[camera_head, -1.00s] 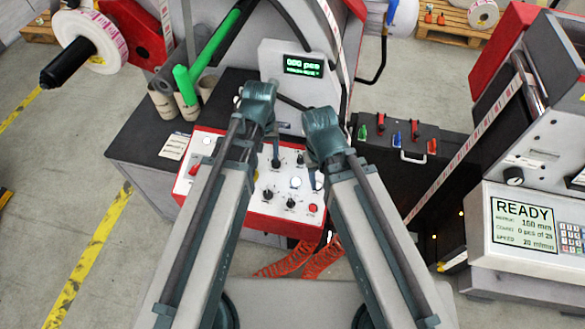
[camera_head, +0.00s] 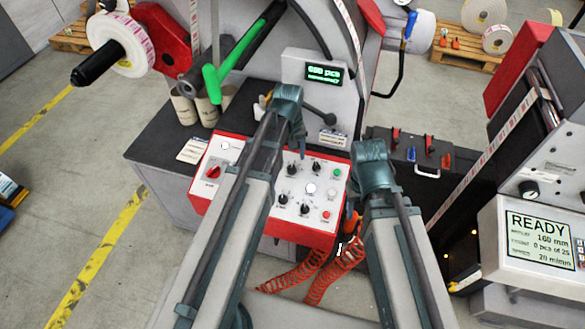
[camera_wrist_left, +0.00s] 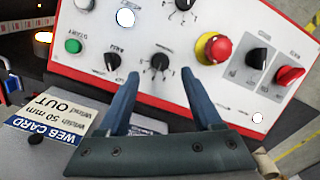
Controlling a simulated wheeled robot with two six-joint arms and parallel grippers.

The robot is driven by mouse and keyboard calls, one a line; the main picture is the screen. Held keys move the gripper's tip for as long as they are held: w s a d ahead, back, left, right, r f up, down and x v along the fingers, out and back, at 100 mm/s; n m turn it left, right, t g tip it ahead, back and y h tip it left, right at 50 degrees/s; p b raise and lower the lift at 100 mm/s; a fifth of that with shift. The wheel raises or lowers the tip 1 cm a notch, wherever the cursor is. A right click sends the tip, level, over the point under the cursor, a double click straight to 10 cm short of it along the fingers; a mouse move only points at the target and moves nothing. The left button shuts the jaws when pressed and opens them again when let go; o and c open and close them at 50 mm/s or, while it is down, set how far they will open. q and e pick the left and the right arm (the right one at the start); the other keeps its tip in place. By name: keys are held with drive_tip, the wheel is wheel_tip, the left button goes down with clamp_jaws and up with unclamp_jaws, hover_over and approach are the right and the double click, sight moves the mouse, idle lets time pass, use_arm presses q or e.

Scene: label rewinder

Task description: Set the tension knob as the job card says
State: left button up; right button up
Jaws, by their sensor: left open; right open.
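The red-edged white control panel (camera_head: 235,153) carries several black knobs. My left gripper (camera_head: 300,152) is over its far edge, jaws open and empty. In the left wrist view its fingers (camera_wrist_left: 159,74) stand either side of a black knob (camera_wrist_left: 160,62); I cannot tell whether they touch it. Another black knob (camera_wrist_left: 113,61) is beside it. The small print is too blurred to show which knob is tension. My right gripper (camera_head: 378,185) is right of the panel, fingers mostly hidden.
The panel also has a red emergency stop (camera_wrist_left: 218,48), a red switch (camera_head: 213,171) and a green button (camera_head: 337,173). Orange coiled hoses (camera_head: 330,272) hang in front. A dark case (camera_head: 400,160) stands right. A grey display unit (camera_head: 310,72) rises behind the panel.

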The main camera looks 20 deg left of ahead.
sight(292, 168)
use_arm(q)
wheel_tip(292, 168, down, 6)
drive_tip(key=b, duration=0.5)
drive_tip(key=shift+r, duration=0.1)
drive_tip(key=shift+r, duration=0.1)
clamp_jaws()
